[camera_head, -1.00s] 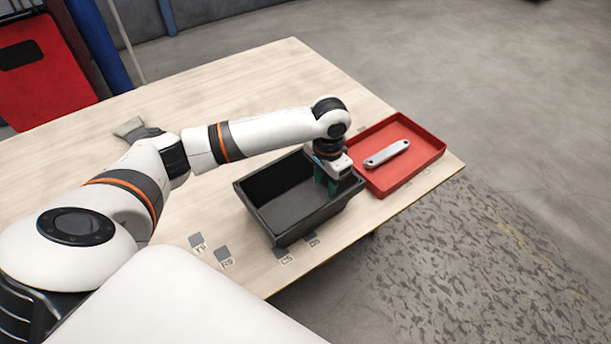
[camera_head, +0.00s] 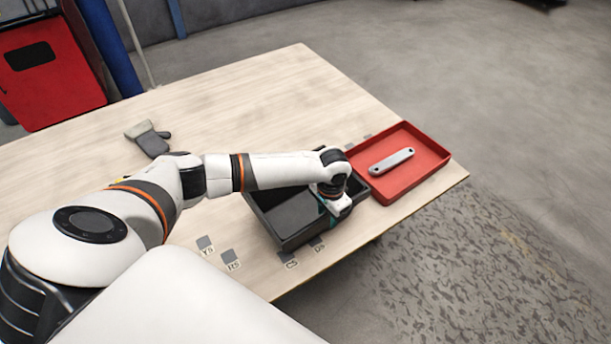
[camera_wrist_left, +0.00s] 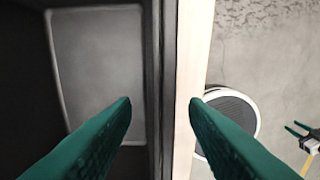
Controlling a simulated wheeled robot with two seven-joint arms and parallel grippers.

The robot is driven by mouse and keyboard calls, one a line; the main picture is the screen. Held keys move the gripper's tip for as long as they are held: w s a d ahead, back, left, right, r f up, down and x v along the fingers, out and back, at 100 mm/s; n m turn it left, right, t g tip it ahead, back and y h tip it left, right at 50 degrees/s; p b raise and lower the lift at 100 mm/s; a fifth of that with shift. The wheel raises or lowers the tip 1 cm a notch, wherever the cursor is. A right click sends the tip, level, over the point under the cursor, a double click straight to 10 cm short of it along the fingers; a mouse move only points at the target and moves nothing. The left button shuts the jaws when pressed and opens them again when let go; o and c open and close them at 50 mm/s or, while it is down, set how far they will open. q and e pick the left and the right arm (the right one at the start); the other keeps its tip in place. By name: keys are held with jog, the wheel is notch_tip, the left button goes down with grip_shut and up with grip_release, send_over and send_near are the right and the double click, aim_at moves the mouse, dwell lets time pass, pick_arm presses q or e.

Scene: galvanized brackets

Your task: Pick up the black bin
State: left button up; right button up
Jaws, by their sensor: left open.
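The black bin (camera_head: 290,219) stands on the light wooden table at its near right edge, partly hidden by my left arm. My left gripper (camera_head: 338,212) is at the bin's right-hand end, low against the wall, and the head view hides its fingertips. In the left wrist view the two green fingers (camera_wrist_left: 160,104) are apart, with the bin's wall (camera_wrist_left: 155,60) in the gap between them. One finger is over the bin's inside (camera_wrist_left: 100,60), the other outside. A small teal and black piece at that view's right edge may be my right gripper (camera_wrist_left: 300,135).
A red tray (camera_head: 420,181) holding a silver bracket (camera_head: 391,161) sits just right of the bin. Gloves (camera_head: 148,138) lie at the back left of the table (camera_head: 250,110). Small labels lie along the front edge. Bare floor is beyond the right edge.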

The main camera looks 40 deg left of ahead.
pick_arm(q)
grip_shut()
jog(key=shift+r, duration=0.1)
dwell(1.2)
